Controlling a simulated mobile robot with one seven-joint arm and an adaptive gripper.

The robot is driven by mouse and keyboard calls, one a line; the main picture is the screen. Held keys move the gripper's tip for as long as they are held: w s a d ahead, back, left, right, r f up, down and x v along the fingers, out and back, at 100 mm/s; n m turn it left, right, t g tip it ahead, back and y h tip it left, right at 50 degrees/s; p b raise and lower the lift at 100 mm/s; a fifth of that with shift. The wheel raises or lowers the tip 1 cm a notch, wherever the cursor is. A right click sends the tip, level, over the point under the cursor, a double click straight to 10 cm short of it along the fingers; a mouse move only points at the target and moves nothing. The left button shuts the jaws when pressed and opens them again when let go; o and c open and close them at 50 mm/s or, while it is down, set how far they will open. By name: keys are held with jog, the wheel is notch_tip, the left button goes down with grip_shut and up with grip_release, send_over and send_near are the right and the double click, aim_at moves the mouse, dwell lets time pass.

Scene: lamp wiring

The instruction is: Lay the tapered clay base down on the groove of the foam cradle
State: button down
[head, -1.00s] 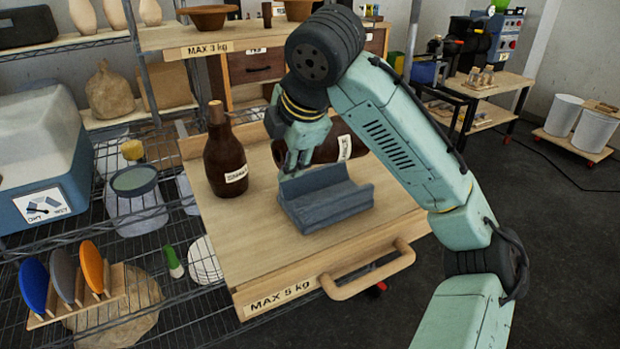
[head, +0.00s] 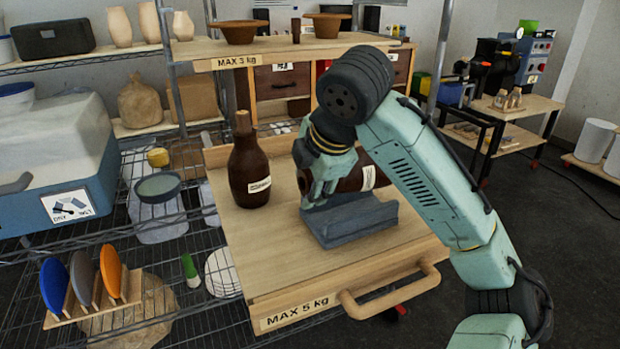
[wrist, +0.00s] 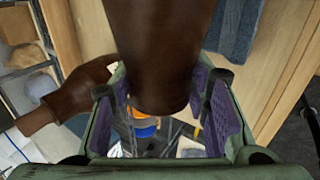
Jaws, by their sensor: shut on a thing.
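The tapered clay base (head: 352,182) is dark brown with a white label and is tilted onto its side. My gripper (head: 320,196) is shut on it, at the left part of the cradle. In the wrist view the base (wrist: 165,50) runs down between the purple finger pads and narrows toward its lower end. The foam cradle (head: 352,222) is a blue-grey block on the wooden board; the base is just above or behind it. I cannot tell whether they touch. The gripper and base hide much of the groove. The cradle also shows in the wrist view (wrist: 236,35).
A brown corked bottle (head: 250,170) stands upright on the board (head: 275,255), left of the cradle. The board's front has a wooden handle (head: 390,297). A shelf (head: 290,52) with bowls is behind. The board's front left is clear.

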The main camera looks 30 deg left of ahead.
jog(key=shift+f+b, duration=0.8)
jog(key=shift+f, duration=0.7)
jog(key=shift+f+b, duration=0.3)
jog(key=shift+f, duration=0.2)
dwell(0.9)
jog(key=c, duration=0.9)
grip_release()
jog(key=shift+o, duration=0.4)
jog(key=shift+f, duration=0.15)
jog(key=shift+r+p, duration=4.55)
jog(key=shift+r, duration=0.6)
jog(key=shift+s+d+f, duration=0.1)
